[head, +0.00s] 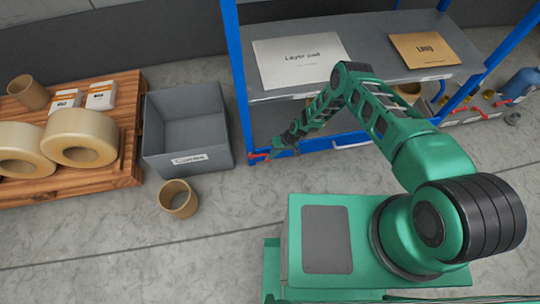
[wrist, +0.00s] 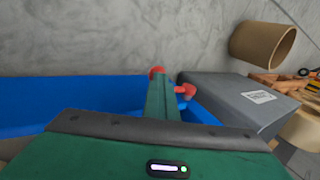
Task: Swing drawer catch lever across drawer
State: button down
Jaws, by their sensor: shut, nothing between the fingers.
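The red catch lever (head: 257,156) is at the left front corner of the blue rack, beside the drawer front (head: 315,147). In the wrist view, red parts show at the tip and to the right of my fingers, including a red knob (wrist: 187,90). My gripper (head: 277,149) is shut and empty, reaching down at this corner next to the lever. In the wrist view, my gripper (wrist: 160,85) hides the lever's middle. Whether the fingers touch the lever, and its exact angle, I cannot tell.
A grey bin (head: 187,130) stands just left of the lever. A cardboard tube (head: 178,199) stands on the floor in front of it. A pallet (head: 125,165) with tape rolls is farther left. Floor in front of the drawer is partly clear.

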jog(key=shift+s+d+f, duration=0.1)
jog(key=shift+d+f, duration=0.15)
jog(key=shift+f, duration=0.2)
jog(key=shift+r, duration=0.15)
jog(key=w+d+r, duration=0.2)
jog(key=d+r, duration=0.6)
jog(key=shift+r, duration=0.15)
dwell(0.7)
